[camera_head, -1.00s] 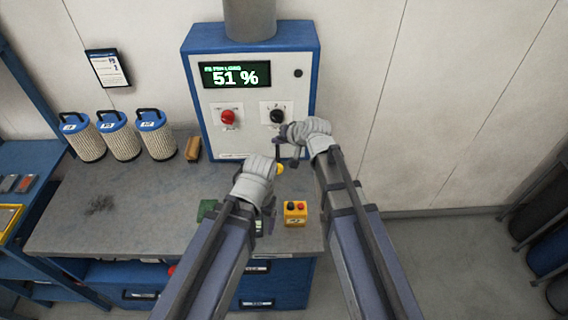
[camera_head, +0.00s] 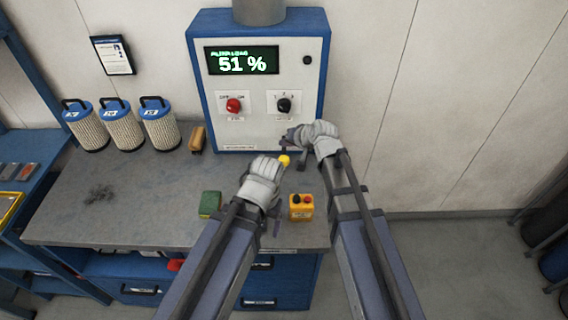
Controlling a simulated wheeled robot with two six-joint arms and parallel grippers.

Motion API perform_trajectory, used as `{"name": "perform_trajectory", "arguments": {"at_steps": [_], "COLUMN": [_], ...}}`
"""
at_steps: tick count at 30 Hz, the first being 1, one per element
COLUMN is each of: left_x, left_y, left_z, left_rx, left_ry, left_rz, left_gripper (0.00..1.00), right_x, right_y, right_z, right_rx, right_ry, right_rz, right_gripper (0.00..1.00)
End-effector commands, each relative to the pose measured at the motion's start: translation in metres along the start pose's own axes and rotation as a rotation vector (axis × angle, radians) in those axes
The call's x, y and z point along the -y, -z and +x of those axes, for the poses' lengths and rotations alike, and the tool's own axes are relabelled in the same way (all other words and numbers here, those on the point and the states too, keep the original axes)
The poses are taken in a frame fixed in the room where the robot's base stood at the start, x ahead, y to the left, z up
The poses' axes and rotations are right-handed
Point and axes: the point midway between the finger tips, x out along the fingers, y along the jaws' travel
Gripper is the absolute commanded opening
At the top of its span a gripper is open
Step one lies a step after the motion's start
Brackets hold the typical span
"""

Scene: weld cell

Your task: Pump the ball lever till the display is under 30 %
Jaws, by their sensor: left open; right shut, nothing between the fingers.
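The cabinet (camera_head: 265,140) has a dark display (camera_head: 241,61) reading 51 %. A small yellow ball (camera_head: 285,160), seemingly the lever's ball, shows low in front of the cabinet. Its shaft is hidden or too small to make out. My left gripper (camera_head: 280,168) is open, close beside the ball. I cannot tell whether it touches the ball or surrounds it. My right gripper (camera_head: 289,139) is shut and empty, above and slightly right of the ball. It lies below the black knob (camera_head: 284,105), apart from it. A red knob (camera_head: 233,105) is left of the black one.
On the grey workbench (camera_head: 140,215) stand several blue-topped filters (camera_head: 121,128), a brown block (camera_head: 198,138) and a green sponge-like block (camera_head: 209,204). A yellow box with buttons (camera_head: 301,208) stands between my forearms.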

Motion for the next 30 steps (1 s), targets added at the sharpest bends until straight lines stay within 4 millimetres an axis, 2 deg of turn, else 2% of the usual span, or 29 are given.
{"name": "perform_trajectory", "arguments": {"at_steps": [1, 7, 30], "left_x": [-0.001, -0.003, -0.003], "left_y": [0.001, 0.002, 0.002], "left_z": [0.015, 0.032, 0.033], "left_rx": [0.0, 0.0, 0.0], "left_ry": [0.0, 0.001, 0.001], "left_rz": [0.002, 0.001, 0.001], "left_gripper": [0.88, 0.88, 0.88], "right_x": [-0.007, -0.016, -0.017], "right_y": [-0.007, -0.016, -0.017], "right_z": [0.01, 0.022, 0.023], "right_rx": [0.0, 0.0, 0.0], "right_ry": [0.0, 0.0, 0.0], "right_rz": [0.0, 0.0, 0.0], "right_gripper": [0.0, 0.0, 0.0]}}
